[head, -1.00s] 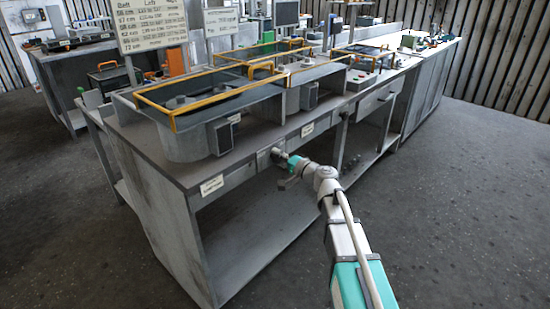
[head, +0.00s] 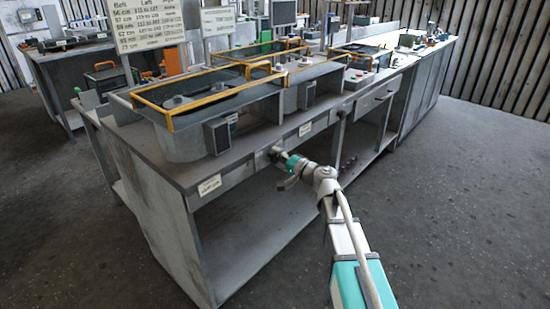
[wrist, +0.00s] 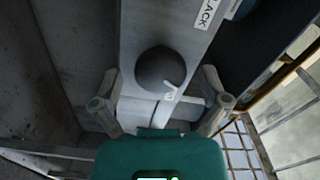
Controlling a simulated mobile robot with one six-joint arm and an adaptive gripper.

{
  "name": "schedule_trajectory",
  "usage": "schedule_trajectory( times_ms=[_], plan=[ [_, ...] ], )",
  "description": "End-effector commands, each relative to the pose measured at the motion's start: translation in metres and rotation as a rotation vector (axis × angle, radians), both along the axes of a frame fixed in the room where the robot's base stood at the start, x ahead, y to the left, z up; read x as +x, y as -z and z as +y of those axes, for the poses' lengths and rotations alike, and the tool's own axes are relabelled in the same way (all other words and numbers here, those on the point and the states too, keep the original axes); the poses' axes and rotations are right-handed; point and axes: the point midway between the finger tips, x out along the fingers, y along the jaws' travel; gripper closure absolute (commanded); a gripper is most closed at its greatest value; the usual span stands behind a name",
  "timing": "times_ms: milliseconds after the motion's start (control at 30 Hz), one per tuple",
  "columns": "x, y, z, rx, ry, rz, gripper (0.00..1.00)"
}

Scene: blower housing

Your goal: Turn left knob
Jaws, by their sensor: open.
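The knob (wrist: 160,70) is a dark grey, round knob with a small white mark on its lower right. It sits on the grey front panel of the bench, in the middle of the wrist view. My gripper (wrist: 160,103) is open, one finger to the lower left of the knob and the other to its lower right. There is a gap on both sides, and neither finger appears to touch it. In the head view my gripper (head: 280,155) is at the bench front, and the knob is hard to make out there.
The grey workbench (head: 150,160) carries housings with orange frames (head: 205,88). A white label (head: 209,185) is on its front edge left of my gripper, another (head: 305,129) to the right. The floor in front is clear.

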Motion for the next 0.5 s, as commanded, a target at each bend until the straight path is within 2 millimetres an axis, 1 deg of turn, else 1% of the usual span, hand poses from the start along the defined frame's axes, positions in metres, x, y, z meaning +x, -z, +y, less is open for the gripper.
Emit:
schedule_trajectory(
  times_ms=[267,500],
  plan=[
    [-0.021,0.000,-0.024,0.000,0.002,0.000,0.05],
    [-0.045,0.000,-0.056,0.000,0.002,0.000,0.05]
  ],
)
